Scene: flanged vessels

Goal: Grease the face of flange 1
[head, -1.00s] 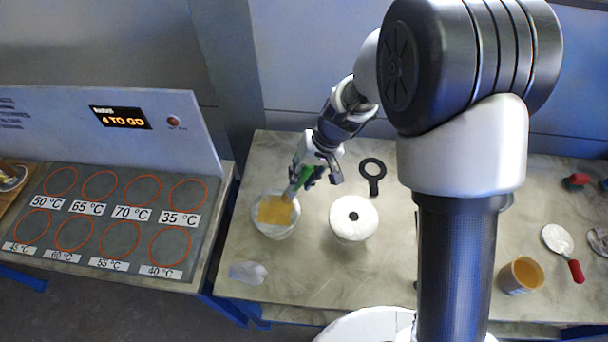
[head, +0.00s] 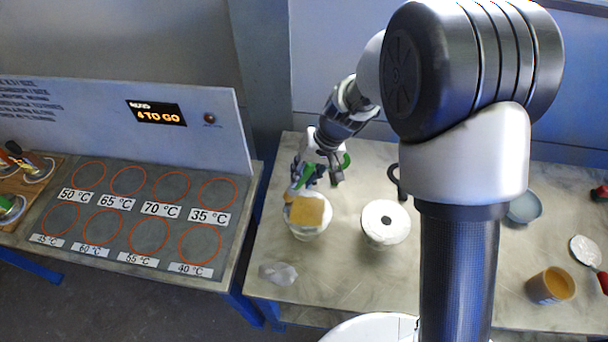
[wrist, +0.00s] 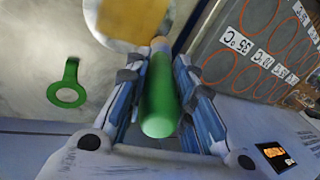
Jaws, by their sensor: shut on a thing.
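My gripper (wrist: 160,105) is shut on the green handle (wrist: 160,100) of a tool, which points away from my wrist. The handle ends in a short tan part (wrist: 160,45). Just beyond it is a white flanged vessel (head: 306,234) with a flat yellow-tan patch (head: 306,210) over its top. I cannot tell whether the patch is grease on the face or part of the tool. In the head view my gripper (head: 318,178) is just behind this vessel. No flange number is readable.
A green ring-ended tool (wrist: 68,85) lies on the bench. A tub of amber stuff (head: 551,286), a grey-blue bowl (head: 524,207) and a clear crumpled item (head: 278,273) stand around. At left is a panel with temperature circles (head: 148,236) and a display reading "4 TO GO" (head: 157,113).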

